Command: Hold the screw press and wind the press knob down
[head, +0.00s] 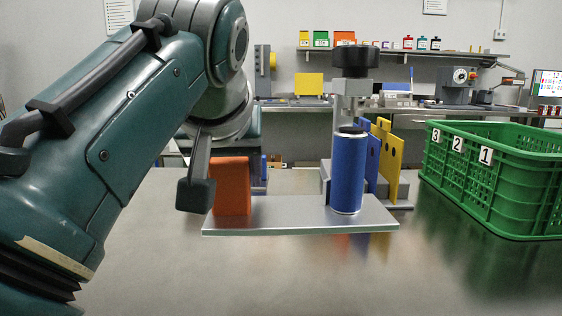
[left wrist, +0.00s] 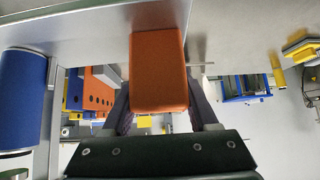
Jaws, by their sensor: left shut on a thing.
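The screw press stands on a flat metal base plate (head: 300,219) on the table. An orange block (head: 232,186) rises from the plate's left end. My left gripper (head: 208,192) is shut on this block; in the left wrist view the block (left wrist: 160,60) sits between its fingers. The black press knob (head: 356,60) is at the top of the press column, above a metal spindle (head: 351,102). A blue cylinder (head: 348,172) with a dark top stands upright beneath the spindle. It also shows in the left wrist view (left wrist: 22,100). My right gripper is out of view.
A green crate (head: 500,190) with number labels stands at the right. Blue and yellow upright panels (head: 392,165) stand behind the press. The table front (head: 300,275) is clear. A back bench and shelf (head: 400,52) carry equipment and small containers.

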